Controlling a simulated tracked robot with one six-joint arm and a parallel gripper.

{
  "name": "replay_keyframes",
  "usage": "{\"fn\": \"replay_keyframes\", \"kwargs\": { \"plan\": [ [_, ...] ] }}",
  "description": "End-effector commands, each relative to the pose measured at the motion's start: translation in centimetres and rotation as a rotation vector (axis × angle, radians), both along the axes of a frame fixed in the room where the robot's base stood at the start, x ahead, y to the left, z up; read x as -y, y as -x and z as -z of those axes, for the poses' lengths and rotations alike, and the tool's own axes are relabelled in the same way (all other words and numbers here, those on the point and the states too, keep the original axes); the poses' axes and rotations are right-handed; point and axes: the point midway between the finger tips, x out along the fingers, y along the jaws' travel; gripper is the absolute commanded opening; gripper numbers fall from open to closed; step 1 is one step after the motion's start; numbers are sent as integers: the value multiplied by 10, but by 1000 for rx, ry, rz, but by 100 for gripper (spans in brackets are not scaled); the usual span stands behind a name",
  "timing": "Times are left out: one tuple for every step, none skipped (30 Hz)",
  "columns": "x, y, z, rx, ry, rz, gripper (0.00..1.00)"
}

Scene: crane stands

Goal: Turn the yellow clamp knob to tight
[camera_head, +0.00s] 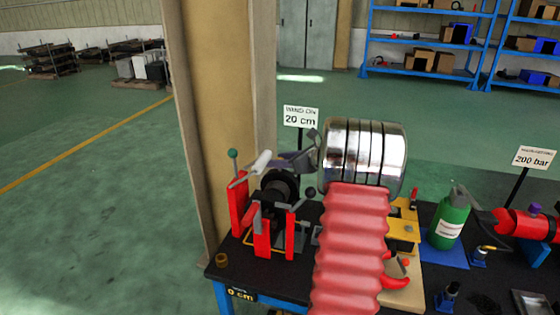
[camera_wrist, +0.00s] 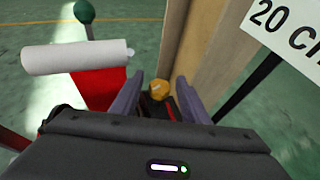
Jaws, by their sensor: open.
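In the wrist view, a round orange-yellow knob (camera_wrist: 158,88) with a pale mark shows between my fingers. My gripper (camera_wrist: 159,78) is open, with its two purple-grey fingers on either side of the knob in the picture; I see no contact, and the distance is unclear. In the head view my gripper (camera_head: 282,158) is partly hidden and points left, above the red stands. A small brass-coloured round piece (camera_head: 221,260) lies at the table's left front corner; I cannot tell whether it is the same knob.
Red stands (camera_head: 238,205) with a green-topped lever and a white roller (camera_head: 260,162) rise close to my gripper. A "20 cm" sign (camera_head: 300,117) and a tan pillar (camera_head: 222,110) stand behind. A green bottle (camera_head: 450,218) stands further right on the crowded table.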

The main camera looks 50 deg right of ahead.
Motion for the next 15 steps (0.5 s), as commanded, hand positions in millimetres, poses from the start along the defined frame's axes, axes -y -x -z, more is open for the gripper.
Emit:
{"fn": "replay_keyframes", "kwargs": {
  "plan": [
    [0,0,0,0,0,0,41],
    [0,0,0,0,0,0,41],
    [0,0,0,0,0,0,39],
    [0,0,0,0,0,0,36],
    [0,0,0,0,0,0,34],
    [0,0,0,0,0,0,32],
    [0,0,0,0,0,0,29],
    [0,0,0,0,0,0,27],
    [0,0,0,0,0,0,25],
    [0,0,0,0,0,0,22],
    [0,0,0,0,0,0,20],
    [0,0,0,0,0,0,18],
    [0,0,0,0,0,0,15],
    [0,0,0,0,0,0,13],
    [0,0,0,0,0,0,10]
  ]
}}
